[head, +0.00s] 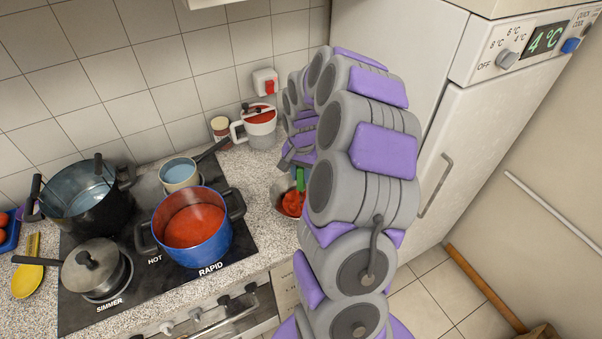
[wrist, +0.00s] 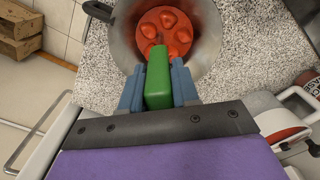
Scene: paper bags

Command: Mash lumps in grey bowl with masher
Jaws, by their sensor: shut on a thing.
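The grey bowl (wrist: 212,58) stands on the speckled worktop and shows at the top of the wrist view. Red lumps (wrist: 165,30) lie in red sauce inside it. My gripper (wrist: 158,80) is shut on the green handle of the masher (wrist: 158,75). The handle reaches over the near rim of the bowl; the masher's lower end is hidden in the wrist view. In the head view the bowl (head: 282,200) is partly hidden behind my arm, with the green handle (head: 300,180) above the red contents.
A blue pot (head: 213,252) of red sauce, a cream pan (head: 180,176), a black pot (head: 85,212) and a lidded pan (head: 90,265) stand on the hob to the left. A white jug (head: 259,128) stands behind the bowl. The fridge (head: 445,150) is close on the right.

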